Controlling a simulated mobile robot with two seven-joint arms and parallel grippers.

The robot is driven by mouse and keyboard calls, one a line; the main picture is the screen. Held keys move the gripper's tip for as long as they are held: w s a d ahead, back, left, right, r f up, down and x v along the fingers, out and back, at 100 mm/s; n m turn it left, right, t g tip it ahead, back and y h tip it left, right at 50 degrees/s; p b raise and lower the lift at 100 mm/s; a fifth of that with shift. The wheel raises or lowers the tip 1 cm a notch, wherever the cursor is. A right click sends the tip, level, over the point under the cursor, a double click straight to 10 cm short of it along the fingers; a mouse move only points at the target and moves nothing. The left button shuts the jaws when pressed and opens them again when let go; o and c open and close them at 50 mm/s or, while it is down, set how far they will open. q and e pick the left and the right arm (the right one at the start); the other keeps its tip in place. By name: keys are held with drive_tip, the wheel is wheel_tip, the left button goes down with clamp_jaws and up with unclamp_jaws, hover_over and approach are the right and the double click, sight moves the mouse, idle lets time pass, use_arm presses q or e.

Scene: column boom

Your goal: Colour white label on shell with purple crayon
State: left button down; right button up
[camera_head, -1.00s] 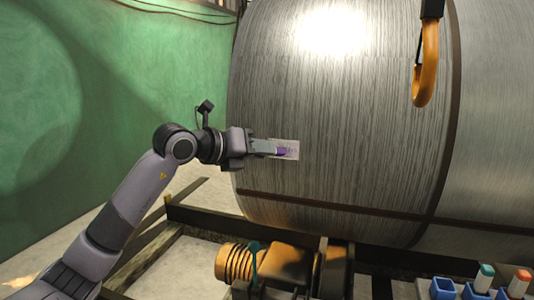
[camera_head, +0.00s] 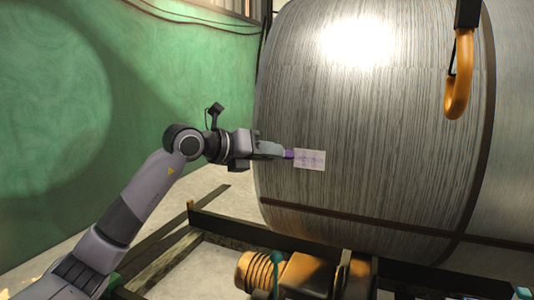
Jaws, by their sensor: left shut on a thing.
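The shell (camera_head: 380,180) is a large, brushed grey metal cylinder filling the middle and right of the view. The white label (camera_head: 311,160) is a small rectangle on its left part, with faint purple marks across it. My left gripper (camera_head: 278,151) is shut on the purple crayon (camera_head: 289,154), which points right. The crayon's tip is at the label's left edge; I cannot tell whether it touches. The crayon's rear is hidden in the jaws. My right gripper is not in view.
An orange hook (camera_head: 459,85) hangs in front of the shell at upper right. Dark beams (camera_head: 230,225) and an orange ribbed motor-like part (camera_head: 300,274) lie below the shell. A green wall (camera_head: 60,120) stands at left.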

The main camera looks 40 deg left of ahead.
use_arm(q)
drive_tip(key=shift+w+d+p, duration=0.2)
drive_tip(key=shift+d+p, duration=0.05)
drive_tip(key=shift+d, duration=0.65)
drive_tip(key=shift+w+d+p, duration=0.25)
drive_tip(key=shift+d, duration=0.6)
drive_tip(key=shift+w+d+p, duration=0.2)
drive_tip(key=shift+d+p, duration=0.05)
drive_tip(key=shift+d, duration=0.65)
drive_tip(key=shift+s+a+f+b, duration=0.15)
drive_tip(key=shift+a+b, duration=0.25)
drive_tip(key=shift+a, duration=0.55)
drive_tip(key=shift+s+a+r+b, duration=0.1)
drive_tip(key=shift+s+a+b, duration=0.3)
drive_tip(key=shift+a, duration=0.5)
drive_tip(key=shift+s+a+f+b, duration=0.1)
drive_tip(key=shift+a+b, duration=0.35)
drive_tip(key=shift+a, duration=0.5)
drive_tip(key=shift+s+d+b, duration=0.1)
drive_tip(key=shift+s+b, duration=0.2)
drive_tip(key=shift+b, duration=0.05)
drive_tip(key=shift+s+d+b, duration=0.2)
drive_tip(key=shift+s+b, duration=0.35)
drive_tip(key=shift+s, duration=0.35)
drive_tip(key=shift+s+d+b, duration=0.25)
drive_tip(key=shift+s+b, duration=0.3)
drive_tip(key=shift+s, duration=0.3)
drive_tip(key=shift+s+d+b, duration=0.2)
drive_tip(key=shift+s+b, duration=0.35)
drive_tip(key=shift+s, duration=0.35)
